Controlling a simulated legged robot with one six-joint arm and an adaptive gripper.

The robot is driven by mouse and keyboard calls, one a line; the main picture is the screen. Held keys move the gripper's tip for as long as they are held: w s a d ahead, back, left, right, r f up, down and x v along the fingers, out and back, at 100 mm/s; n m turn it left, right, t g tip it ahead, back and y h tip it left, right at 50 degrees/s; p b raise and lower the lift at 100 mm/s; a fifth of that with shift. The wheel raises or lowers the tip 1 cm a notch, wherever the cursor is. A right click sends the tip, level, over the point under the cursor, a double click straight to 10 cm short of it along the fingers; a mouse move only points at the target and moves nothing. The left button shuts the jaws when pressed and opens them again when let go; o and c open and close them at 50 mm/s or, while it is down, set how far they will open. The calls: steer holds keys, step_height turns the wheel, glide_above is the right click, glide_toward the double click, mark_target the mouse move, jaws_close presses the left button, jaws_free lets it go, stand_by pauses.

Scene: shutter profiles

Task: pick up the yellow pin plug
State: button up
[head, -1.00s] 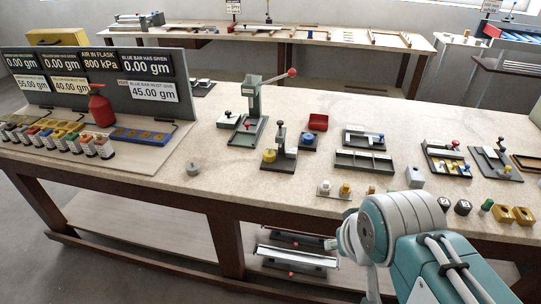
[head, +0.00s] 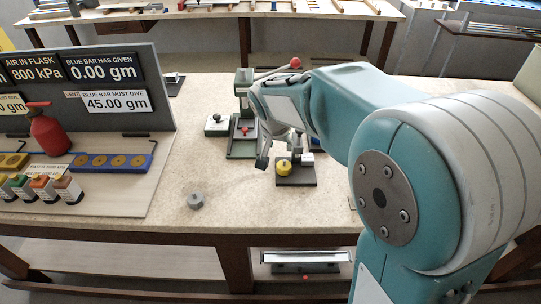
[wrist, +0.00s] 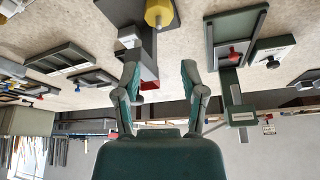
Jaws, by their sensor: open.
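A yellow round piece (head: 284,168) sits on a dark stand base (head: 296,182) on the bench in the head view. In the wrist view a yellow faceted piece (wrist: 158,12) shows at the top edge, partly cut off, on a dark stand. I cannot tell whether this is the yellow pin plug. My gripper (head: 280,151) is above and just behind the yellow piece in the head view, fingers apart and empty. In the wrist view my gripper (wrist: 160,76) is open, with the stand's post between and beyond its fingers. My arm hides the bench's right part.
A green lever press (head: 243,140) and a small white block (head: 217,124) with a dark knob stand left of the gripper. A grey weight (head: 196,201) lies near the front edge. The display board (head: 110,105) stands at left.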

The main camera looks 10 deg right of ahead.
glide_above(283, 161)
steer(key=s, duration=0.2)
step_height(283, 161, down, 5)
steer(key=f, duration=0.1)
steer(key=w+f, duration=0.1)
steer(key=f, duration=0.2)
steer(key=shift+w+a+f, duration=0.2)
steer(key=shift+w+a, duration=0.05)
steer(key=shift+a, duration=0.1)
steer(key=shift+w+d+f, duration=0.1)
steer(key=shift+d+f, duration=0.05)
steer(key=shift+f, duration=0.15)
steer(key=shift+d+f, duration=0.1)
steer(key=shift+d, duration=0.4)
steer(key=shift+a, duration=0.1)
jaws_close()
steer(key=shift+a, duration=0.3)
